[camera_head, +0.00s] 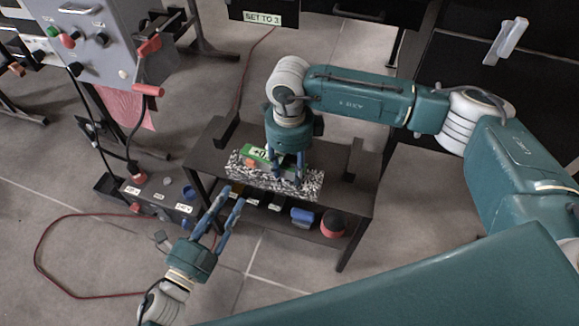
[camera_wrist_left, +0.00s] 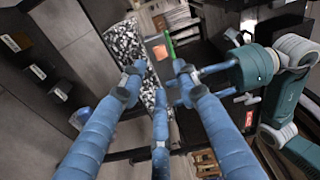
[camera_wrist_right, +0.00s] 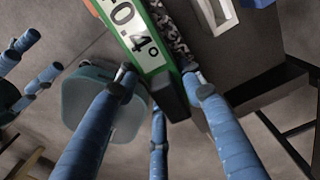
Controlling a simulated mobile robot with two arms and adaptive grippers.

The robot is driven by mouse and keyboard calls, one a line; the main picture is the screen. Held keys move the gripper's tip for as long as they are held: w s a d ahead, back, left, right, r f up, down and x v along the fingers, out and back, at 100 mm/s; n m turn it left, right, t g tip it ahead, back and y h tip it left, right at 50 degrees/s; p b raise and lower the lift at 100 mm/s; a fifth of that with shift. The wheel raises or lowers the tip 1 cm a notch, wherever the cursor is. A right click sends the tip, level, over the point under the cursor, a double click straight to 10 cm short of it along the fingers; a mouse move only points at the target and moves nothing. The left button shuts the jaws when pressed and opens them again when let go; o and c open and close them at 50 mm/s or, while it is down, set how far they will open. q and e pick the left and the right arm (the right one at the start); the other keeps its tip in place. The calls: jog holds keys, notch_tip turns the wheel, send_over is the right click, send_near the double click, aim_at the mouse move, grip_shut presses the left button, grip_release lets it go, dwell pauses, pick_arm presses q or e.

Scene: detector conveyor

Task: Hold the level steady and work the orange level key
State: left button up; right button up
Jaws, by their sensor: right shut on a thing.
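The green level (camera_head: 262,156) lies on a black-and-white speckled block (camera_head: 236,173) on a small dark table. Its white display reads about 0.4° in the right wrist view (camera_wrist_right: 132,33). The orange key (camera_head: 251,163) shows on the level's left part; it also shows in the left wrist view (camera_wrist_left: 158,52). My right gripper (camera_head: 287,172) comes from above and is shut on the level's dark end, partly hiding it. My left gripper (camera_head: 233,195) is open and empty, in front of the table and short of the block, fingers pointing toward it.
The dark table (camera_head: 208,155) has a lower shelf with a blue item (camera_head: 303,217) and a red-and-black round item (camera_head: 333,224). A control box (camera_head: 160,196) stands on the floor at left. A grey panel (camera_head: 90,45) with red handles stands behind it. A red cable (camera_head: 40,245) loops across the floor.

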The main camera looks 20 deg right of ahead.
pick_arm(q)
jog(key=shift+c, duration=0.3)
grip_shut()
dwell(1.2)
